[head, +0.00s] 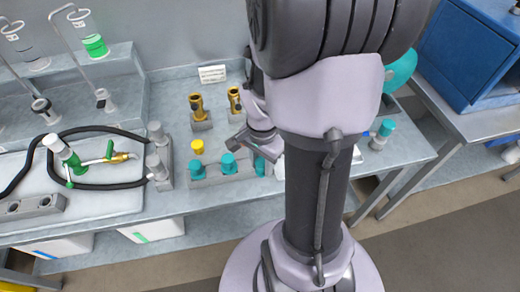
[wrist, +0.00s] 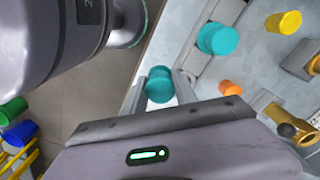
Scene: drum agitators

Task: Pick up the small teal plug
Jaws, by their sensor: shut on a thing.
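The small teal plug (wrist: 158,86) is between my two fingers in the wrist view, and my gripper (wrist: 160,90) is shut on it. In the head view my gripper (head: 256,146) is over the bench, right of the grey block, partly behind my own arm. A bit of teal shows just below the fingers there; I cannot tell for sure that it is the held plug. Two other teal plugs, a left one (head: 196,168) and a right one (head: 228,164), stand on the grey block. A teal plug (wrist: 218,38) on the block also shows in the wrist view.
A yellow plug (head: 197,146) and brass fittings (head: 197,104) stand behind the block. An orange plug (wrist: 231,88) shows in the wrist view. A black hose (head: 105,185) lies at left. A blue cabinet (head: 468,50) stands at right. My arm hides the middle of the bench.

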